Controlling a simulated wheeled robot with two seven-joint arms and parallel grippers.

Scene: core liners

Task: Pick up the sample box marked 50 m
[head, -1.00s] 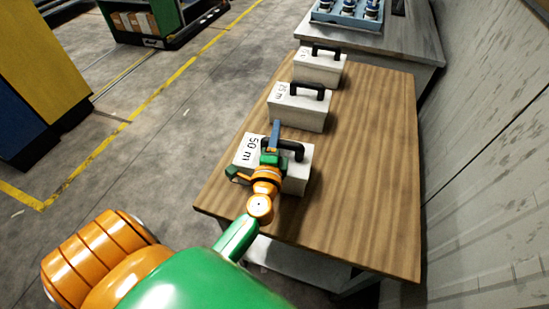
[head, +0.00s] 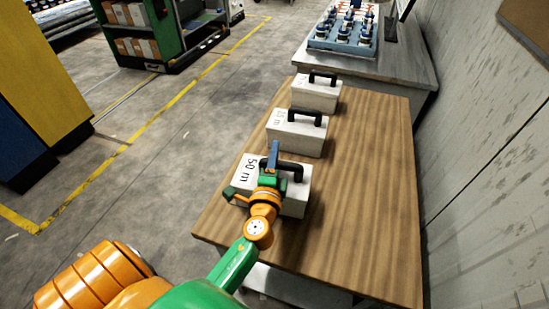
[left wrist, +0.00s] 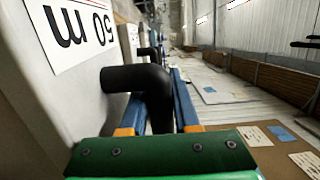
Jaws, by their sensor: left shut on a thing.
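The white sample box marked 50 m (head: 293,206) stands on the near left part of the wooden table, with its black handle (head: 296,172) on top. My left gripper (head: 272,160) reaches over it and is shut on the handle. In the left wrist view the two blue fingers of the gripper (left wrist: 158,98) lie either side of the black handle (left wrist: 138,78), beside the 50 m label (left wrist: 80,30). The box appears to rest on the table; its underside is hidden. My right gripper is not in view.
Two similar white boxes with black handles, a middle one (head: 295,134) and a far one (head: 315,97), stand in line behind on the wooden table (head: 365,190). The table's right side is clear. A grey bench (head: 400,75) with a blue rack (head: 341,43) stands beyond. A wall (head: 480,150) runs along the right.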

